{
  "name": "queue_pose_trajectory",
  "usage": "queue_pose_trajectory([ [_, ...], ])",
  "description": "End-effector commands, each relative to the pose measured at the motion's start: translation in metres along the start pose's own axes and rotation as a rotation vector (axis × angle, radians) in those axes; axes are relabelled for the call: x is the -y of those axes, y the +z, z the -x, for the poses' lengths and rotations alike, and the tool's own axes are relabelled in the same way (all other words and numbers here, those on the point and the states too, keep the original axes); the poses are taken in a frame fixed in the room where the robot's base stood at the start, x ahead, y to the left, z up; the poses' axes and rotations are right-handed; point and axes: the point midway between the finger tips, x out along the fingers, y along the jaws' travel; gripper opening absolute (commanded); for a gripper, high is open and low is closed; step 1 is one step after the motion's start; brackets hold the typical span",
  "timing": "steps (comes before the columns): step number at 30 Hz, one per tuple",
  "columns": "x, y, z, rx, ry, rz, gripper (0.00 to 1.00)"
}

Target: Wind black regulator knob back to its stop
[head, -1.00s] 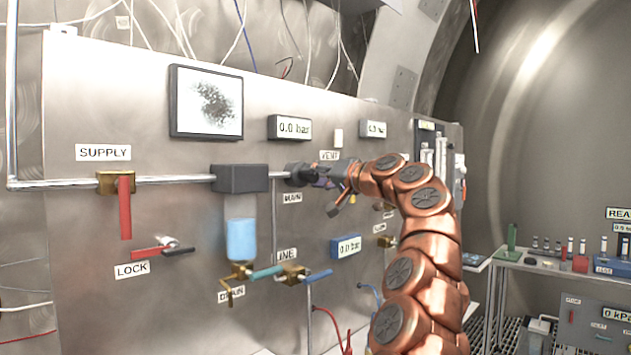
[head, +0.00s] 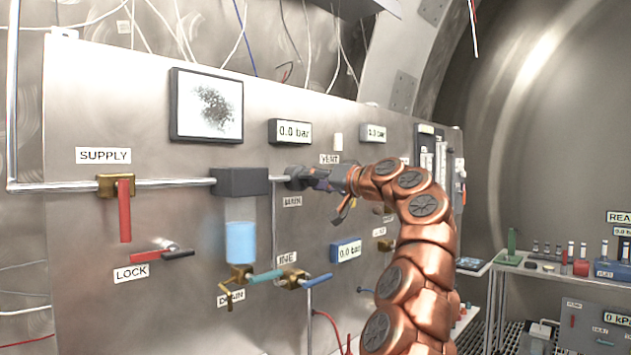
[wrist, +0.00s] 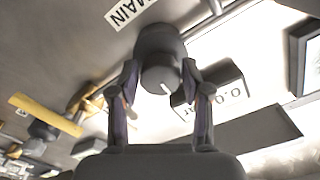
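My wrist partly hides the knob in the head view. The display (head: 291,132) above reads 0.0 bar.
The red SUPPLY lever (head: 124,210) hangs down at left, with a red LOCK lever (head: 150,256) below it. A blue-filled bowl (head: 240,242) and valves with teal and blue handles sit below the block. A bench (head: 545,268) with small items stands right.

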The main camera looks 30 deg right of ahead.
Motion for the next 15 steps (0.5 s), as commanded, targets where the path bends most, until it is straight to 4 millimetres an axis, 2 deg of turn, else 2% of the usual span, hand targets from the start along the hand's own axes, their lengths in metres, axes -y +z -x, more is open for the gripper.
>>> queue_pose_trajectory([
  [1,0.0001,-0.0001,0.0,0.0,0.0,0.0,0.56],
  [5,0.0001,-0.0003,0.0003,-0.001,0.0,-0.001,0.68],
  [15,0.0008,-0.0006,0.0013,-0.001,-0.001,0.0,0.68],
])
